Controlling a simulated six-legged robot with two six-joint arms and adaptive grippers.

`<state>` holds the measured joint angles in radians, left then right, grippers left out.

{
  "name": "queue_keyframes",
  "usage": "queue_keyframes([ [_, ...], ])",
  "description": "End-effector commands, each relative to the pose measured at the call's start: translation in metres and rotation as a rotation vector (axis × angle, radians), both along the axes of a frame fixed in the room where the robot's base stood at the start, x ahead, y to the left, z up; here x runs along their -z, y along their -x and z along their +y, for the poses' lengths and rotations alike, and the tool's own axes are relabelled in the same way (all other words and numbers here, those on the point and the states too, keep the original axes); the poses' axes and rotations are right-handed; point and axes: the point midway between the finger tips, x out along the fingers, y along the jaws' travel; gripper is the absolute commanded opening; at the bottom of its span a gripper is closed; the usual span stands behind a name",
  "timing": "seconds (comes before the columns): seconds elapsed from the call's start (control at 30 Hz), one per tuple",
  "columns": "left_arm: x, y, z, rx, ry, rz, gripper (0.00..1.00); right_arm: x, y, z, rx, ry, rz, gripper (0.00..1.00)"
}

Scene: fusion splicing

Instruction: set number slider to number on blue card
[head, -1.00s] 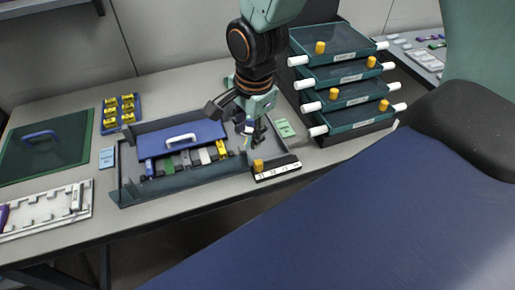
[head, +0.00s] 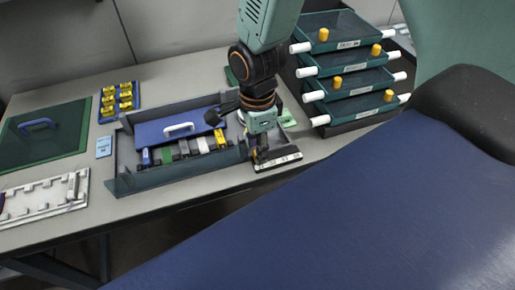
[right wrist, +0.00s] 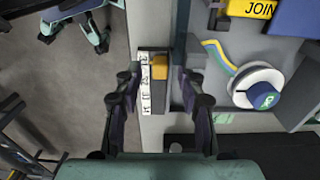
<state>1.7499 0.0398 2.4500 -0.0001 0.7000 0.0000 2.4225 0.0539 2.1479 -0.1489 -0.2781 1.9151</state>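The number slider (head: 277,162) is a dark strip with a white numbered scale at the table's front edge. In the right wrist view the scale (right wrist: 146,85) and its orange-yellow knob (right wrist: 159,67) lie between my fingers. The knob sits near one end, and I cannot read the numbers surely. The blue card (head: 104,147) lies left of the grey tray; its writing is too small to read. My right gripper (head: 259,155) is over the slider's left part and hides the knob in the head view. In the wrist view this gripper (right wrist: 158,82) is open, fingers either side, apart from the knob. My left gripper is not in view.
The grey tray (head: 120,165) with a blue lid (head: 165,133) and several coloured blocks stands left of my gripper. A green card (head: 287,118) is partly hidden behind my arm. Stacked drawers (head: 340,68) rise at the right. A white reel (right wrist: 257,88) lies near my fingers.

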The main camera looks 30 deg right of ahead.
Motion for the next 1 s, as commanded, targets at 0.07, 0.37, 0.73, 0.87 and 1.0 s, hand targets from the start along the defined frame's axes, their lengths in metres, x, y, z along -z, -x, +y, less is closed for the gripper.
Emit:
queue_keyframes([
  [0.07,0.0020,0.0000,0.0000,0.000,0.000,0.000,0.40,0.0073,-0.0005,-0.0005,0.000,-0.001,0.000,0.40],
  [0.37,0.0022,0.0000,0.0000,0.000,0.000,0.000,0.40,0.0107,-0.0011,-0.0016,0.000,-0.001,-0.001,0.40],
  [0.73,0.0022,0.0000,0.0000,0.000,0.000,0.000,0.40,0.0106,-0.0009,-0.0015,-0.001,-0.001,-0.001,0.12],
  [0.87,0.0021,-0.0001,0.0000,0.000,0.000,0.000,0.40,0.0106,-0.0007,-0.0015,-0.001,-0.001,-0.001,0.01],
  [1.0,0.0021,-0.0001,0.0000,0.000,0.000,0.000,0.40,0.0107,-0.0005,-0.0015,-0.001,-0.001,0.000,0.00],
])
